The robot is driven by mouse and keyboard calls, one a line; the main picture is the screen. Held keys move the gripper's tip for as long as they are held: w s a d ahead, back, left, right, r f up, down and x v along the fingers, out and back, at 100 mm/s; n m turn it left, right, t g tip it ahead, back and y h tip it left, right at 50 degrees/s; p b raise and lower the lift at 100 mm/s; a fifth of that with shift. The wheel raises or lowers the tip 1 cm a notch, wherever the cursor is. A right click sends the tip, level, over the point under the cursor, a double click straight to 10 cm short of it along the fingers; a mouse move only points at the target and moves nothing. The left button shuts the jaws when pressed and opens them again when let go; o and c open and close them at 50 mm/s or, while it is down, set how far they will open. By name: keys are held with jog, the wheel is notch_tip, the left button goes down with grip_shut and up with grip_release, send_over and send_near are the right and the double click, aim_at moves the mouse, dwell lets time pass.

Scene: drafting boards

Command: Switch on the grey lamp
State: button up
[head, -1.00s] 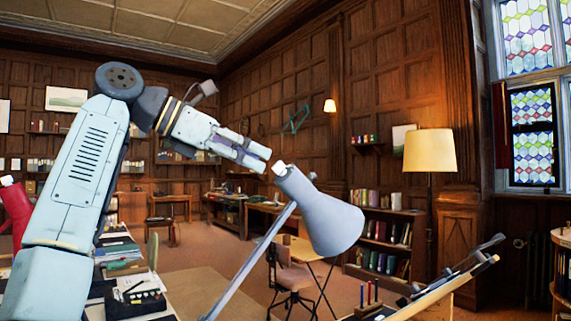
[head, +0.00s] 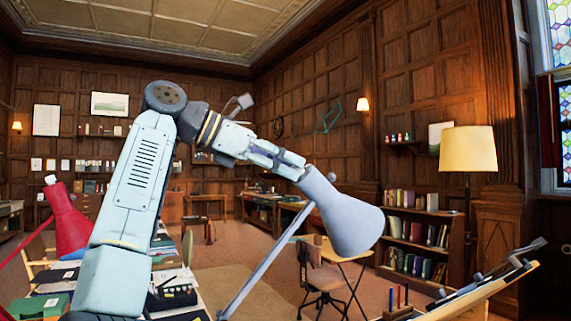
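The grey lamp (head: 345,215) stands in front of me, its conical shade tilted down to the right on a slanting grey arm (head: 265,268). My gripper (head: 300,168) is at the narrow upper end of the shade, and its fingertips overlap that end in the picture. The white knob at the top of the lamp is hidden at the fingers. I cannot tell whether the fingers touch it or how far apart they are. The opening of the shade faces away, so I see no bulb and no glow.
A red lamp (head: 71,225) with a white knob stands at the left, behind my arm. A tilted drafting board (head: 470,298) is at the lower right. A chair (head: 318,275) and a bookcase (head: 455,238) stand beyond. A lit floor lamp (head: 468,150) is at the right.

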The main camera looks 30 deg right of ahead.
grip_shut()
jog(key=shift+m, duration=0.4)
jog(key=shift+m+g, duration=0.3)
jog(key=shift+m, duration=0.2)
jog(key=shift+o, duration=0.9)
grip_release()
jog(key=shift+n, duration=0.3)
